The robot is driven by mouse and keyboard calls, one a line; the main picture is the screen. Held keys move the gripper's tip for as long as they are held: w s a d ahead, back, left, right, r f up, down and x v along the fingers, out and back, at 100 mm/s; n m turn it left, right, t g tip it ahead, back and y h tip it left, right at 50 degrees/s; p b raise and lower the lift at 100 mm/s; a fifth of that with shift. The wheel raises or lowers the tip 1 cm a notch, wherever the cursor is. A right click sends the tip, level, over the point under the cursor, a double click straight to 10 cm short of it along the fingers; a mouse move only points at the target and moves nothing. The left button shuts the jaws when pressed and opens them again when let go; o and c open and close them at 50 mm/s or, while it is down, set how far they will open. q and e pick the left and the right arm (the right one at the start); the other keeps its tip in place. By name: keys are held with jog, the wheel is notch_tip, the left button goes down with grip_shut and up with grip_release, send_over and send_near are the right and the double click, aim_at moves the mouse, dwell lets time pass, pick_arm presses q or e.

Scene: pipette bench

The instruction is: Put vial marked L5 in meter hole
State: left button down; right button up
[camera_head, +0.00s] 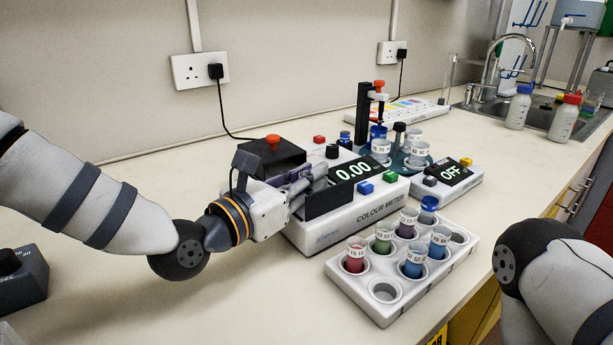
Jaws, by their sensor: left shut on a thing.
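The meter's hole does not show. The white rack (343,284) in front holds several vials: red (355,261), green (383,245), purple (407,229) and blue (414,266) among them. I cannot read a label L5 on any. The rack's front hole (384,291) and right hole (459,236) are empty. My right gripper is out of view.
A second device reading OFF (450,181) and a round stand with vials (392,160) are right of the meter. Bottles (519,107) stand by the sink.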

pick_arm(q)
jog(key=shift+f, duration=0.45)
jog(key=c, duration=1.5)
grip_release()
jog(key=shift+r, duration=0.1)
jog(key=shift+o, duration=0.2)
jog(key=shift+r, duration=0.2)
jog(key=v, duration=0.7)
jog(key=shift+s+a+r, duration=0.2)
